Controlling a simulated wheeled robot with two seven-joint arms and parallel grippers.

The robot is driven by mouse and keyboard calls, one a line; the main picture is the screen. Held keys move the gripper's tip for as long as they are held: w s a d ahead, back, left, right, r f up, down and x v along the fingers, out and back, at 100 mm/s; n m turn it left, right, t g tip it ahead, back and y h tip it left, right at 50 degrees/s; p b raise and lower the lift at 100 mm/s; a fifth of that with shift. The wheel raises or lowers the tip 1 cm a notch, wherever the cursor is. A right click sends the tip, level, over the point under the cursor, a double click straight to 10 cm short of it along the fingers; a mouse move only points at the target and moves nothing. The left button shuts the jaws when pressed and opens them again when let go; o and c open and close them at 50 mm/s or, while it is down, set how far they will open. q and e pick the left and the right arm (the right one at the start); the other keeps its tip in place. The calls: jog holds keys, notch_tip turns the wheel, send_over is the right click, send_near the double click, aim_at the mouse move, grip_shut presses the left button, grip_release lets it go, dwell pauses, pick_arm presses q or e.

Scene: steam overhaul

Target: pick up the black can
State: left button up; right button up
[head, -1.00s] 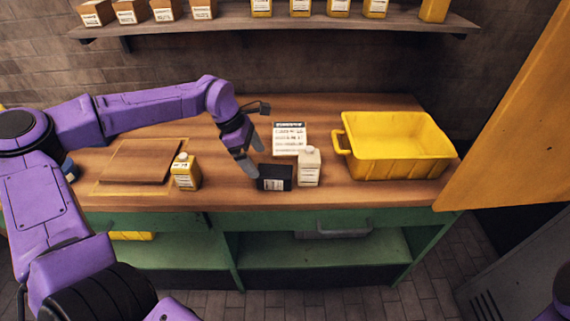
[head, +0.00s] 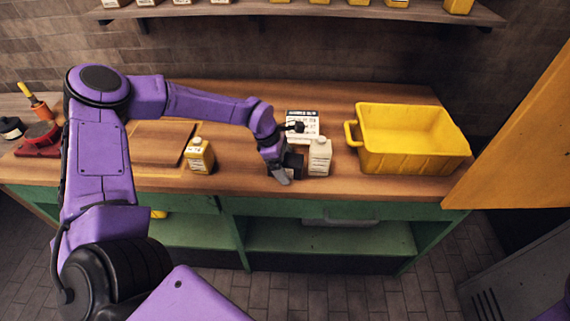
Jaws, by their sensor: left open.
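The black can (head: 294,164) is on the wooden worktop, just left of a white can (head: 320,157). It is largely hidden by my left gripper (head: 281,174). The gripper reaches down from the left arm with its fingers open at the can's left and front side. I cannot tell whether the fingers touch the can or stand around it. My right gripper is not in view.
A yellow bin (head: 412,140) is at right, near an orange panel (head: 524,130). Red tools (head: 40,138) lie far left.

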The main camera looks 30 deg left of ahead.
pick_arm(q)
jog(key=shift+w, duration=0.1)
jog(key=c, duration=1.4)
